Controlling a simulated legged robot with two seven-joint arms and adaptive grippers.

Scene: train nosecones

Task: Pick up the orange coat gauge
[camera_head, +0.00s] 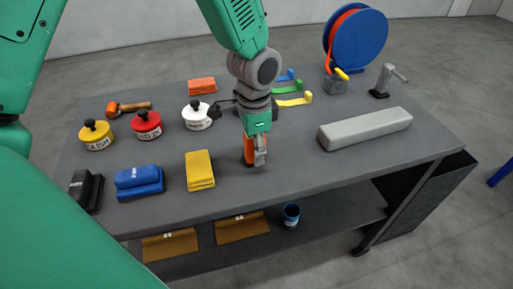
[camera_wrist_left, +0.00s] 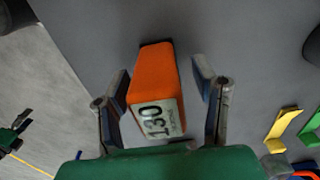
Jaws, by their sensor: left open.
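The orange coat gauge (camera_wrist_left: 153,85) is a block with a pale label reading 130, at the centre of the left wrist view. It stands on the grey table. My left gripper (camera_wrist_left: 162,95) is open, with one finger on each side of the gauge. A gap shows between the gauge and the right finger; the left finger is close to the gauge, and I cannot tell whether it touches. In the head view my left gripper (camera_head: 256,160) points down at the table, and the gauge (camera_head: 249,149) is partly hidden behind it. My right gripper is not in view.
The table (camera_head: 300,185) holds a yellow block (camera_head: 200,170), a blue block (camera_head: 139,182), a black block (camera_head: 86,190), and yellow, red and white round weights to the left. A long grey bar (camera_head: 365,129) lies right. Clear tabletop lies in front of the gripper.

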